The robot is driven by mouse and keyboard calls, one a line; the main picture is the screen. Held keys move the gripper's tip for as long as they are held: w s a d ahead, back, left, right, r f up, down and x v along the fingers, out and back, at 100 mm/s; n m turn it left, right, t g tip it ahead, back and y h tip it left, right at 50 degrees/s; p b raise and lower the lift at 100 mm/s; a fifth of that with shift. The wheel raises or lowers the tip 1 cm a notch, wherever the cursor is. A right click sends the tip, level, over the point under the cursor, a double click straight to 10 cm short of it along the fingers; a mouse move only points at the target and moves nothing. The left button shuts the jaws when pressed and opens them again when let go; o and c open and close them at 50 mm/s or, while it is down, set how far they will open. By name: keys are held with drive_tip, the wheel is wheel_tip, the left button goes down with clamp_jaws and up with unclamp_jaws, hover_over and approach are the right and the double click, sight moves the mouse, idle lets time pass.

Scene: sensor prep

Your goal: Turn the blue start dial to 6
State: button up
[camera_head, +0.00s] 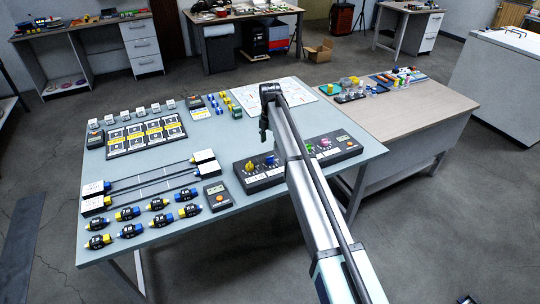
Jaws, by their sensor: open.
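A dark control panel (254,180) lies near the front right part of the grey-blue table. My gripper (264,139) is open and points down above the panel's back edge, apart from the knobs. My arm hides the panel's middle.
Several blue, yellow and black cylinders and long rails (150,185) lie further left. A white sheet (285,95) lies behind my arm. A wooden-topped bench (425,105) adjoins at the right.

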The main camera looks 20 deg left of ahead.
sight(270, 157)
wheel_tip(270, 157, down, 9)
drive_tip(key=shift+r+p, duration=0.1)
drive_tip(key=shift+p, duration=1)
drive_tip(key=c, duration=1.2)
